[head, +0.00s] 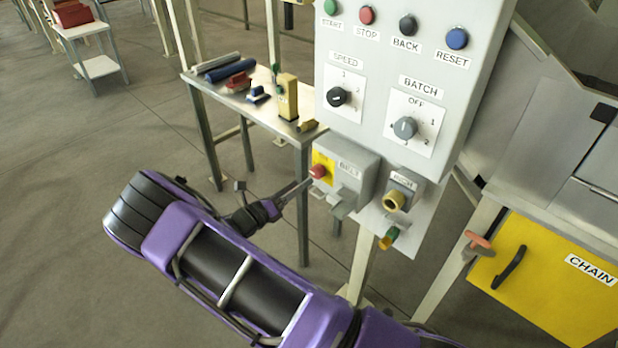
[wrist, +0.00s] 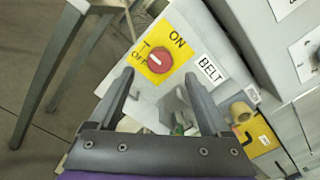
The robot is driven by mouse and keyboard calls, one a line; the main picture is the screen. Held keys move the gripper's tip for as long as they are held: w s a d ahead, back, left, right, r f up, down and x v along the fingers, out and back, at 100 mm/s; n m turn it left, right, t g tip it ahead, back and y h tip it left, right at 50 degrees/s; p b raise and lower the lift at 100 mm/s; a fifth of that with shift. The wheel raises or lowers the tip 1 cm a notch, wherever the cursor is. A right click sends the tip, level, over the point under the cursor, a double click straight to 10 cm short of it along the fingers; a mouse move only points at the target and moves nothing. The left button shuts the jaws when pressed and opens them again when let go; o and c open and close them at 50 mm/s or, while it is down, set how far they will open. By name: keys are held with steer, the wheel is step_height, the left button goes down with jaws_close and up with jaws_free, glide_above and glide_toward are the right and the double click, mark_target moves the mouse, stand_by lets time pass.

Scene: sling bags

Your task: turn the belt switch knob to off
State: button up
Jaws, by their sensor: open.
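The belt switch knob (wrist: 159,60) is red and round, on a yellow plate (wrist: 178,41) marked ON at upper right and OFF at lower left in the wrist view. A BELT label (wrist: 211,69) is beside it. In the head view the knob (head: 318,171) is on the left of a grey box low on the panel. My gripper (wrist: 158,75) is open and empty, its fingertips either side of the knob in the picture; I cannot tell whether they touch it. In the head view my gripper (head: 303,187) is close to the knob. The knob's exact setting is unclear.
The grey panel (head: 345,50) carries buttons and the SPEED (head: 338,97) and BATCH (head: 405,128) dials. A yellowish fitting (head: 394,201) is right of the belt box. A table (head: 235,105) with tools stands behind left; a yellow CHAIN door (head: 550,280) is at right.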

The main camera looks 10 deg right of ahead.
steer(key=v, duration=1.1)
